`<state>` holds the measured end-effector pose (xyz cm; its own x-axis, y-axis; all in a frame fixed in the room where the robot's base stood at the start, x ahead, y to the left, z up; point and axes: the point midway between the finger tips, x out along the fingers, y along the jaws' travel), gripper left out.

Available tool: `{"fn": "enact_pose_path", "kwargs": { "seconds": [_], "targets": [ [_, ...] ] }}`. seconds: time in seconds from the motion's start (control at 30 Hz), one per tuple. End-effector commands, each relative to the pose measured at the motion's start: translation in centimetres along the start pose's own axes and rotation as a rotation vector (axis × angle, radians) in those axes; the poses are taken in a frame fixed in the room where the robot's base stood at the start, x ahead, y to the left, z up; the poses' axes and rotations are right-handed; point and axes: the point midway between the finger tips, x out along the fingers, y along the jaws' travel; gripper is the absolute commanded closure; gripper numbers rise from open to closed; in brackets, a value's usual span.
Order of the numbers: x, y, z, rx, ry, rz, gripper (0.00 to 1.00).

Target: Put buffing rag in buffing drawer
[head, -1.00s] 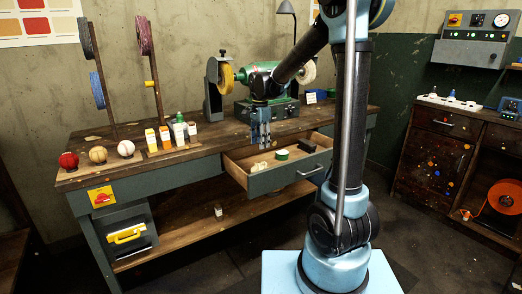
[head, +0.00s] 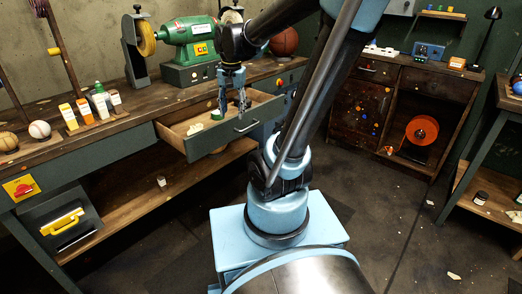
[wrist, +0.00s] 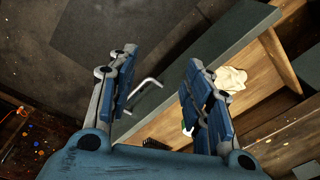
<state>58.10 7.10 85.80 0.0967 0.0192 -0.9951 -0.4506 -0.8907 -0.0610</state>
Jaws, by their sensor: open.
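The open drawer (head: 240,128) sticks out from the workbench front; its front panel and handle also show in the wrist view (wrist: 185,72). A crumpled cream piece (head: 195,129), which looks like the buffing rag, lies inside the drawer. It also shows in the wrist view (wrist: 231,79), beyond the right finger and outside the jaws. My gripper (head: 232,107) points down over the drawer. The fingers partly hide a green item in the drawer.
A green buffing machine (head: 190,42) with a yellow wheel stands on the bench behind. Several bottles and boxes (head: 85,108) stand left of the drawer. A cabinet with an orange reel (head: 421,131) is at the right. The floor between is mostly clear.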

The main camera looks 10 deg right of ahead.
Motion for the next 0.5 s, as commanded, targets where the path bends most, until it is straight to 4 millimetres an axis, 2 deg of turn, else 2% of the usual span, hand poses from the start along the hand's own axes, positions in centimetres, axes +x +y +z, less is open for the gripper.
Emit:
{"fn": "enact_pose_path", "kwargs": {
  "seconds": [0.1, 0.27, 0.5],
  "targets": [
    [0.7, 3.0, 2.0, -0.076, 0.016, -0.006, 0.54],
    [1.9, 6.3, 4.4, -0.185, 0.037, -0.010, 0.54],
    [4.8, 10.5, 8.1, -0.348, 0.071, -0.010, 0.54]
  ]
}}
